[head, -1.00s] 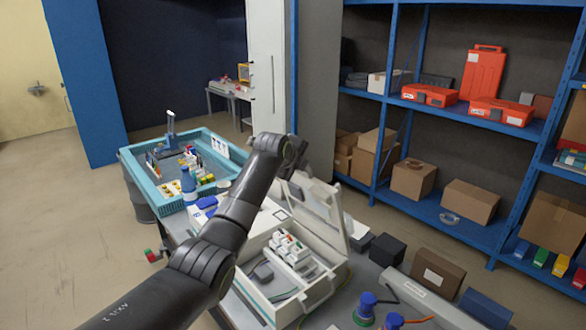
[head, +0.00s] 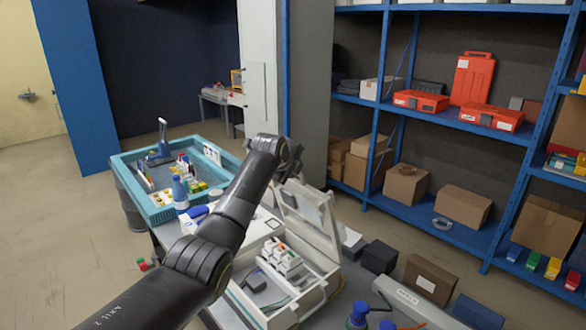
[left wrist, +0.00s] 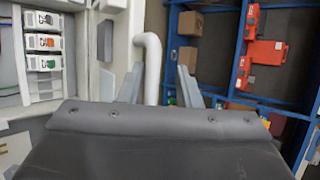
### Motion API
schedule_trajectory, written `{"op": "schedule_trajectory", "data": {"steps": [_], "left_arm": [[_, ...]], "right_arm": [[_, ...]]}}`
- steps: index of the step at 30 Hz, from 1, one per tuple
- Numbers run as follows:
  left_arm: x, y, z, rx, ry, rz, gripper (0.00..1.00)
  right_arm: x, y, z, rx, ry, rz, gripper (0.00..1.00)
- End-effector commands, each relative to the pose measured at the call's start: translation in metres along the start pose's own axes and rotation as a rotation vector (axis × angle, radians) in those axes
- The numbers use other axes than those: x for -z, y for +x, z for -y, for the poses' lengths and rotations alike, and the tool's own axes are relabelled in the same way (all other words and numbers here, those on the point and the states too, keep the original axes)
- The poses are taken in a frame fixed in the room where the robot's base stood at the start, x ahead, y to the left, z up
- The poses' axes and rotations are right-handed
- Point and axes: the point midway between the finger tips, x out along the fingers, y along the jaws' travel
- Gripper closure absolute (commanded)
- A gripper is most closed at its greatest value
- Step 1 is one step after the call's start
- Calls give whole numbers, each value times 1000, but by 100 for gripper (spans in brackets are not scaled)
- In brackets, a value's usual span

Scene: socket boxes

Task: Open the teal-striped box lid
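A white box (head: 250,299) stands on the workbench with its lid (head: 317,222) raised steeply. White and coloured socket modules (head: 281,257) sit inside it; they also show in the left wrist view (left wrist: 43,42). No teal stripe can be made out on the box. My left arm reaches over the box from the left, and its wrist hides the gripper in the head view. In the left wrist view my left gripper (left wrist: 160,76) has its fingers apart. A white bent handle (left wrist: 152,62) shows between them, nearer the left finger; contact cannot be told. My right gripper is not in view.
A teal tray (head: 158,213) with bottles and small parts lies behind the box on the left. Blue shelves (head: 430,227) with cartons and red cases stand at the back right. Blue-topped bottles (head: 358,315) and dark boxes (head: 379,255) are right of the box.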

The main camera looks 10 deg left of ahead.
Motion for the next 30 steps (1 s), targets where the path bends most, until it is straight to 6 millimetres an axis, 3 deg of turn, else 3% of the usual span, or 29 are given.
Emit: {"op": "schedule_trajectory", "data": {"steps": [8, 14, 30], "left_arm": [[3, 2, -6, -12, -3, -7, 66], [3, -8, -5, -8, -4, -8, 66], [1, -76, -3, 2, -1, -1, 66]], "right_arm": [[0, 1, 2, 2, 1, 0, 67], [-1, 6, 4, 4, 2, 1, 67], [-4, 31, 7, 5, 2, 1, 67]]}}
